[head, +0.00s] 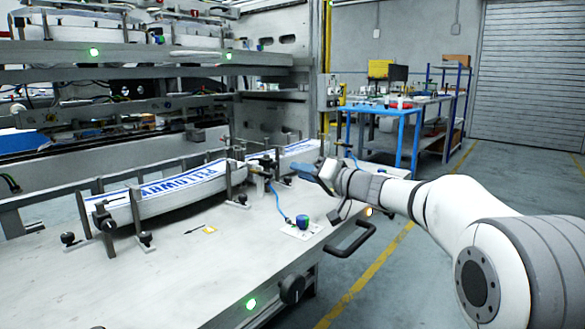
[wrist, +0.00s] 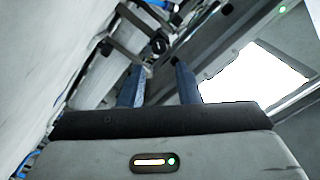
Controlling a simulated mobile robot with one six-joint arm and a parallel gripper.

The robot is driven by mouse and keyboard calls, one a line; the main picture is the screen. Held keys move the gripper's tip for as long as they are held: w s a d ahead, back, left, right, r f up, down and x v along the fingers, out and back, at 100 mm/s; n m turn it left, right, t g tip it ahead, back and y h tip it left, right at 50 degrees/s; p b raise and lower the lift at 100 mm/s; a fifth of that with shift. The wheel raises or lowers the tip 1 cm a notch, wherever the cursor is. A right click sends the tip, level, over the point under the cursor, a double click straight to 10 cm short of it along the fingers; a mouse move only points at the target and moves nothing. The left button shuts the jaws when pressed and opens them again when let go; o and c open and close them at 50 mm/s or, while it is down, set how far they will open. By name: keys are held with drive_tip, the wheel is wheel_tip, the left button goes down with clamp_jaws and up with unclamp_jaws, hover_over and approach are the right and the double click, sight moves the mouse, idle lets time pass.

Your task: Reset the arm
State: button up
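My arm (head: 450,205) reaches in from the right in the head view, over the right end of the table. My gripper (head: 318,172) is at its end, pointing left toward the label magazine. In the wrist view my gripper (wrist: 160,72) shows two blue fingers apart with nothing held between them. The label magazine (head: 178,190) holds a long stack of white labels with blue lettering, lying between upright posts. Metal bars and a dark knob (wrist: 160,46) show beyond the fingertips in the wrist view.
A grey table (head: 190,280) carries the magazine. A green and blue button (head: 303,222) sits on it below my gripper, and a black handle (head: 351,238) sticks out at its right edge. A blue workbench (head: 408,112) stands behind. The front of the table is mostly clear.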

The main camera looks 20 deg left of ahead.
drive_tip(key=shift+s+d, duration=0.15)
drive_tip(key=shift+d, duration=0.2)
drive_tip(key=shift+s+d+r+p, duration=0.2)
drive_tip(key=shift+r+p, duration=0.1)
drive_tip(key=shift+p, duration=0.15)
drive_tip(key=s+d+r+m+g+h+p, duration=0.1)
drive_tip(key=s+d+r+h+p, duration=0.4)
drive_tip(key=s+d+p, duration=0.6)
drive_tip(key=s+d+r+m+g+h+p, duration=0.1)
drive_tip(key=s+d+r+h+p, duration=0.4)
drive_tip(key=s+d+p, duration=0.6)
drive_tip(key=s+d+r+m+g+h+p, duration=0.2)
drive_tip(key=s+d+r+h+p, duration=0.3)
drive_tip(key=s+d+p, duration=0.6)
drive_tip(key=s+h+p, duration=0.1)
drive_tip(key=p, duration=0.4)
drive_tip(key=shift+s+m+h, duration=0.15)
drive_tip(key=shift+m+h, duration=0.15)
drive_tip(key=shift+m, duration=0.1)
